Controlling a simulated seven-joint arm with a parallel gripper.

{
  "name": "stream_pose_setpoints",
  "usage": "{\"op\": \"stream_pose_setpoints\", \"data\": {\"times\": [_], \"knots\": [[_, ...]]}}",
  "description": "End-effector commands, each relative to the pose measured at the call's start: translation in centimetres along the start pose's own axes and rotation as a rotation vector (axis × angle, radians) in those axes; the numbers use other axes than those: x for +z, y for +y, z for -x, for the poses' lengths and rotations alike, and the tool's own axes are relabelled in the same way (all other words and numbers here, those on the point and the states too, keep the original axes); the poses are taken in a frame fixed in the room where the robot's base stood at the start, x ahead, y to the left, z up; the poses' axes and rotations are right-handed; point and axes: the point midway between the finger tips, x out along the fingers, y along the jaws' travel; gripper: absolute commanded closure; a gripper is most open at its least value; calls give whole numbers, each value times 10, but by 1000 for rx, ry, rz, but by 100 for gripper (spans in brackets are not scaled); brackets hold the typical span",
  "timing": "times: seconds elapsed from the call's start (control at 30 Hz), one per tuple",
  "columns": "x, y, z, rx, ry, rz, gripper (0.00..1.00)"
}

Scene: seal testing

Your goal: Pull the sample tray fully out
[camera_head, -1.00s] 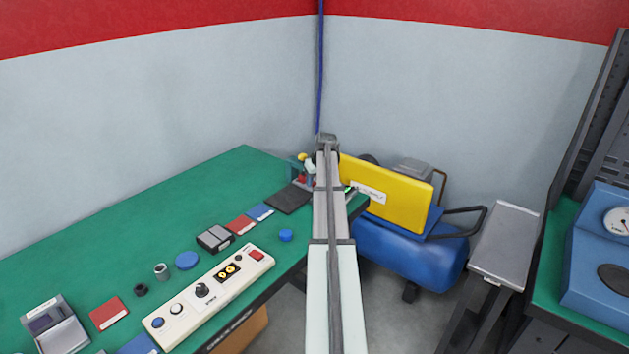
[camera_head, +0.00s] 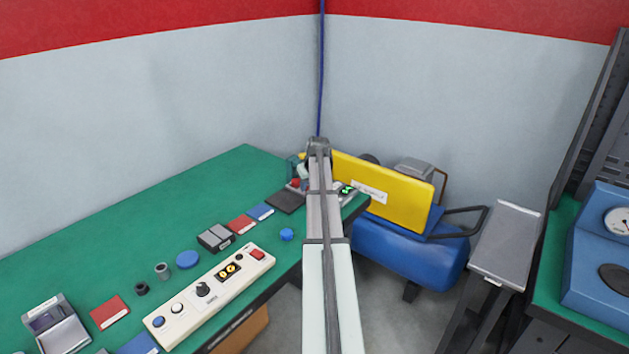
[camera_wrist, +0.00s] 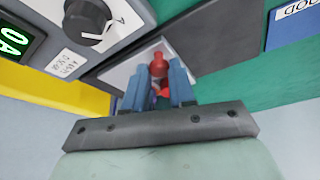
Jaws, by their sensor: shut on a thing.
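In the wrist view, my gripper (camera_wrist: 160,92) has its two blue fingers closed on a red knob (camera_wrist: 157,59). The knob stands on a light grey plate (camera_wrist: 121,72), which looks like the sample tray. The plate lies beside a grey unit with a black dial (camera_wrist: 87,20) and a lit green display (camera_wrist: 12,42). How far the tray is out cannot be told, as the fingers and unit cover part of it. In the head view my arm hides most of the gripper and tray; a bit of red (camera_head: 296,183) shows left of it.
A dark flat pad (camera_head: 285,202) lies near the gripper on the green bench (camera_head: 100,230). A white control box (camera_head: 210,298) and small parts stand nearer. A yellow panel (camera_head: 385,195) and blue compressor tank (camera_head: 410,255) stand beyond the bench's right edge.

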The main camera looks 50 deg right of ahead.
Motion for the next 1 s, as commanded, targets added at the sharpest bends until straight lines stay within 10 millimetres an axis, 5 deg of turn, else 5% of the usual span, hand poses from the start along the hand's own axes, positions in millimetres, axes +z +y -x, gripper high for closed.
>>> {"op": "stream_pose_setpoints", "data": {"times": [0.1,0.3,0.77,0.8,1.0], "knots": [[18,-40,7,-4,1,3,100],[33,-82,14,-2,1,3,100],[38,-98,15,-8,-1,0,100],[38,-98,15,-9,-2,0,73],[38,-98,15,-6,-2,0,53]]}}
